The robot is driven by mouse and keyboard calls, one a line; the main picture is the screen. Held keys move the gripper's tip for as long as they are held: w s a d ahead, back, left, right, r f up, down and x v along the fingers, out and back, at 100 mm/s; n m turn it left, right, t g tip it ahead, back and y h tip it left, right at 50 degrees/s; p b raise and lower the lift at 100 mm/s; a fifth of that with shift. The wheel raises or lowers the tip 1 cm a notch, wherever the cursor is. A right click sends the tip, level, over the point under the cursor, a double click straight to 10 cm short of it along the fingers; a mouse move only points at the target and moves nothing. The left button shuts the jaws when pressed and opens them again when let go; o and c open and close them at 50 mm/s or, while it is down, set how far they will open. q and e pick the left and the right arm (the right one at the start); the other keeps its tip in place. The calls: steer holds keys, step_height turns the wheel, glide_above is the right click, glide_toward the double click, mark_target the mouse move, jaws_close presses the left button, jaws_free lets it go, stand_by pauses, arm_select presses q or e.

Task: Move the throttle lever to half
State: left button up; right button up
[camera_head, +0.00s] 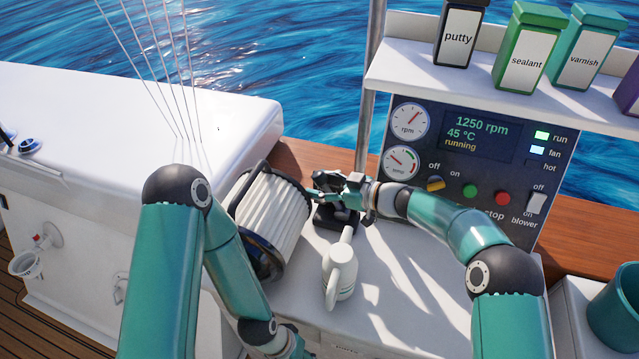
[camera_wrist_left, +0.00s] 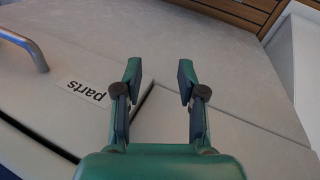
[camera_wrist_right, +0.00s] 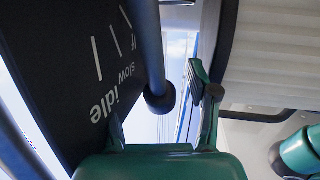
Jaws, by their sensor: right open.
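The throttle's dark base (camera_head: 337,217) stands on the white counter, left of the control panel. My right gripper (camera_head: 328,190) is at its top and hides part of it. In the right wrist view, a dark rod with a rounded end (camera_wrist_right: 153,55), which looks like the throttle lever, reaches between the open fingers of my right gripper (camera_wrist_right: 160,108). Beside it is a black plate (camera_wrist_right: 75,70) marked "idle" and "slow", with a further mark cut off. I cannot tell whether the fingers touch the rod. My left gripper (camera_wrist_left: 160,75) is open and empty, above a pale surface.
A large white pleated filter (camera_head: 272,222) is close left of the throttle. The control panel (camera_head: 465,160) reads 1250 rpm, running. A shelf (camera_head: 500,95) with several cans is above. A "parts" label (camera_wrist_left: 87,92) is by my left gripper.

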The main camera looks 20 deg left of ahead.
steer(key=v, duration=1.1)
steer(key=shift+d, duration=0.15)
